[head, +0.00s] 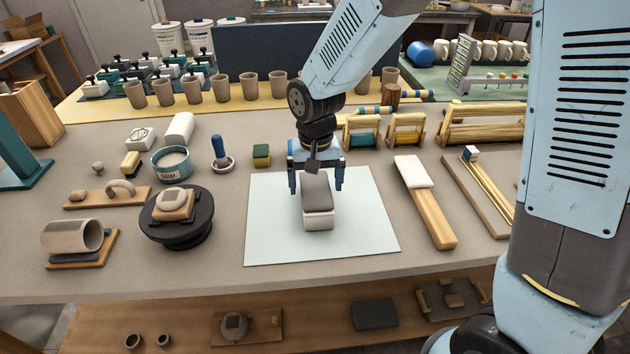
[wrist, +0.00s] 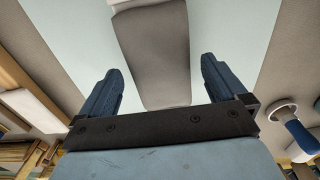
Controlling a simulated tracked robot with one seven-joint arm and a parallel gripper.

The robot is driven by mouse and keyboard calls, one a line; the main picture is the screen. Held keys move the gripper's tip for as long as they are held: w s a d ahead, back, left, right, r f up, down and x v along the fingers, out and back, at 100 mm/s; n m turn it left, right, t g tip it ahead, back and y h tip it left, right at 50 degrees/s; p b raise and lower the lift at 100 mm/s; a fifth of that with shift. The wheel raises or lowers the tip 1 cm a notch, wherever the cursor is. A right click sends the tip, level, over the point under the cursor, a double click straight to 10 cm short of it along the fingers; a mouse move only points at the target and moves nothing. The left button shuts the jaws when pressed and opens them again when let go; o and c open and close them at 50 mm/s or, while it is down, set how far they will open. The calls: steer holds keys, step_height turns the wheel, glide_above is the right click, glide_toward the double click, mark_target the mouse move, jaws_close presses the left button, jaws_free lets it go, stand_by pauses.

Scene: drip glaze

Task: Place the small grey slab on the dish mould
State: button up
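The small grey slab (head: 316,187) lies on top of a white block, which looks like the dish mould (head: 318,220). The mould's pale front shows below the slab's near edge. In the wrist view the grey slab (wrist: 153,45) stretches between my fingers, with a strip of the white mould (wrist: 122,4) at the top edge. My gripper (head: 317,186) is open over the slab's far end, one blue finger on each side. The wrist view shows gaps between both fingers of my gripper (wrist: 161,66) and the slab. The slab's far end is partly hidden by the gripper.
A pale sheet (head: 275,235) lies under the mould with free room around it. A turntable (head: 178,232) and a slip tub (head: 172,163) stand to the left. A wooden bat with a white end (head: 432,213) lies to the right. Cups (head: 249,86) line the back.

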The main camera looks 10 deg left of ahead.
mark_target(316, 188)
step_height(316, 188, up, 12)
steer(key=s+d+r+m+t, duration=0.1)
steer(key=d+r, duration=0.3)
steer(key=d, duration=0.5)
steer(key=s+d+r+m+t, duration=0.1)
steer(key=d+r+t, duration=0.1)
steer(key=d+r, duration=0.5)
steer(key=s+d+t, duration=0.2)
steer(key=s+d, duration=0.7)
steer(key=d, duration=0.5)
steer(key=shift+d+m+t, duration=0.3)
steer(key=shift+m, duration=0.1)
stand_by(2.8)
